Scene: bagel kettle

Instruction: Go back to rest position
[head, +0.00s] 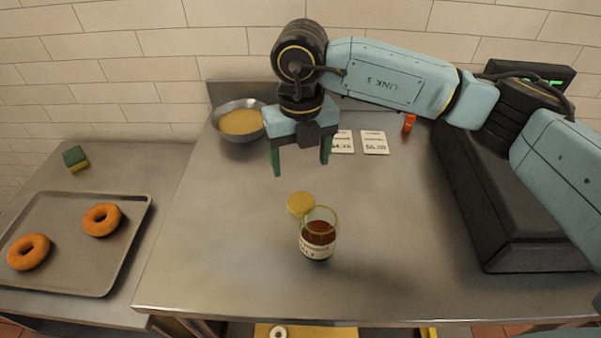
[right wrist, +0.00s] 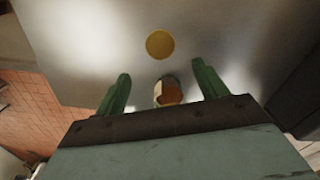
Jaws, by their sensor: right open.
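My right gripper (head: 301,168) hangs over the steel counter with its two green fingers spread apart and nothing between them. In the right wrist view the same gripper (right wrist: 160,92) is open. A glass jar (head: 318,236) with dark brown contents and a label stands on the counter, its top uncovered. A round yellow lid (head: 301,203) lies flat just behind the jar. The lid (right wrist: 160,44) and the jar (right wrist: 167,93) also show in the right wrist view, apart from the fingers. My left gripper is in neither view.
A metal bowl (head: 221,118) of yellowish contents stands at the back left. Two price cards (head: 375,143) and a small orange-red item (head: 409,123) are behind. A black machine (head: 515,225) fills the right. A tray (head: 124,244) with two bagels and a sponge (head: 76,159) are left.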

